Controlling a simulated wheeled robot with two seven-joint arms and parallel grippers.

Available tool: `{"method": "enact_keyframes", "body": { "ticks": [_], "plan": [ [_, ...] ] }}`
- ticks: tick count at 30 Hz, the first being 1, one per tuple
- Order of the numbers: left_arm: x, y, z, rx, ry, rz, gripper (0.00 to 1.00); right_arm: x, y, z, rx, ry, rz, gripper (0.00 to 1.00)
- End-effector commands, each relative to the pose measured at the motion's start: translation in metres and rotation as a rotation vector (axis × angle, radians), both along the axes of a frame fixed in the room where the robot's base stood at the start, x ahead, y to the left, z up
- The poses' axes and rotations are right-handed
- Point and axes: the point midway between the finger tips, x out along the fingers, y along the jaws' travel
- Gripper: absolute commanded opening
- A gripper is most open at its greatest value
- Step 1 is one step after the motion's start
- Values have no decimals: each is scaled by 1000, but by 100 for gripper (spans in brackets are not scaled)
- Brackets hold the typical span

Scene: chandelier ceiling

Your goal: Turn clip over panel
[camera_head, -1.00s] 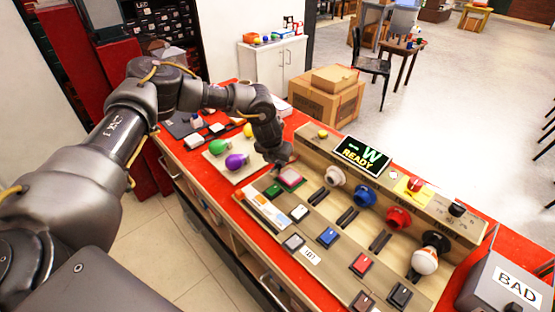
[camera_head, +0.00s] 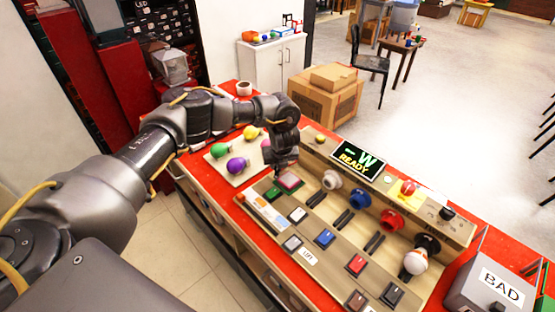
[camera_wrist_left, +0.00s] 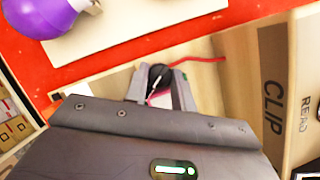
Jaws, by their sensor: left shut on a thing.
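My right gripper is not in view.
Green (camera_head: 220,151), purple (camera_head: 237,165) and yellow (camera_head: 251,132) bulbs lie on a board left of the gripper. The panel carries sockets, switches and a READY display (camera_head: 358,159). A grey BAD box (camera_head: 492,288) stands at the right end.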

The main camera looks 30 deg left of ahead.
Motion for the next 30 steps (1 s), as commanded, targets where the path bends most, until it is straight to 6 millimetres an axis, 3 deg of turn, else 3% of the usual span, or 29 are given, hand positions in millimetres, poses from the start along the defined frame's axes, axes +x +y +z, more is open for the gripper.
{"method": "enact_keyframes", "body": {
  "ticks": [12,30],
  "plan": [
    [3,-2,2,0,-4,398,2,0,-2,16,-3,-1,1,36],
    [7,-2,-1,1,-7,845,2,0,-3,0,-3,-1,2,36]
  ]
}}
